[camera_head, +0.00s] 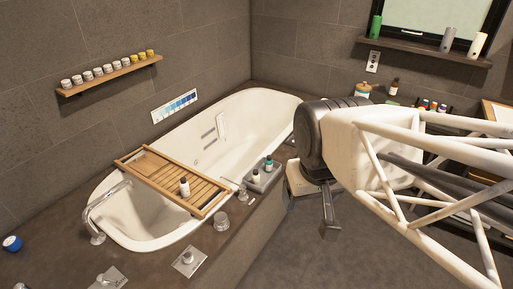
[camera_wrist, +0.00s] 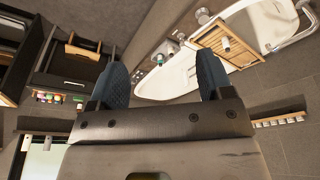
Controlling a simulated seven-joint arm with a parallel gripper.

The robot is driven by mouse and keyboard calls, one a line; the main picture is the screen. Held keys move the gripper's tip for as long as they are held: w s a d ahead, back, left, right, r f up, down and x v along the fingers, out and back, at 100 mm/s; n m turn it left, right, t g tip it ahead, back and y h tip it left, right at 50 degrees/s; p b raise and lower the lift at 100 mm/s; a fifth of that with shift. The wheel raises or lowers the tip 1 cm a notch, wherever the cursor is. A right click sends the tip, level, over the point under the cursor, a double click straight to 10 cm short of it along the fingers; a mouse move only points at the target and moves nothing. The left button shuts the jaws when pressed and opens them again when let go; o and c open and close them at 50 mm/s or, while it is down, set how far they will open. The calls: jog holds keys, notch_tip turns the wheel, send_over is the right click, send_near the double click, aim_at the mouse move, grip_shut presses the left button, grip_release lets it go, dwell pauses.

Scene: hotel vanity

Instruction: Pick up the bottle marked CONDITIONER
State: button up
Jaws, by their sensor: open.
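Several small bottles are in view, and their labels are too small to read, so I cannot tell which is marked CONDITIONER. Two small bottles, one pale with a dark cap (camera_head: 256,176) and one green-topped (camera_head: 269,164), stand on a dark tray on the tub's near rim. A brown bottle (camera_head: 395,87) stands on the back counter. My gripper (camera_wrist: 163,80) is open and empty, in the air right of the tub, apart from every bottle.
The slatted caddy (camera_head: 150,165) spans the white tub (camera_head: 270,103). A faucet (camera_head: 97,218) and knobs sit along the dark ledge. A wall shelf (camera_head: 110,76) holds several small jars. Grey floor (camera_head: 300,255) lies open below my arm.

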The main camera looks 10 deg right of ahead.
jog(key=shift+w, duration=0.1)
jog(key=m+t+y, duration=0.2)
jog(key=m+y, duration=0.9)
jog(key=m, duration=0.8)
send_over(269, 163)
jog(key=s+a, duration=0.3)
jog(key=s, duration=0.7)
notch_tip(269, 163, down, 28)
jog(key=w+d+f+m+t, duration=0.1)
jog(key=w+d+f+m, duration=0.2)
jog(key=f, duration=0.6)
jog(key=w+d+f+m+t, duration=0.2)
jog(key=w+d+f, duration=0.3)
jog(key=f, duration=0.4)
jog(key=shift+w+f+m, duration=0.15)
jog(key=shift+w+m, duration=0.1)
jog(key=shift+m, duration=0.25)
jog(key=shift+a, duration=0.15)
jog(key=shift+x, duration=1.2)
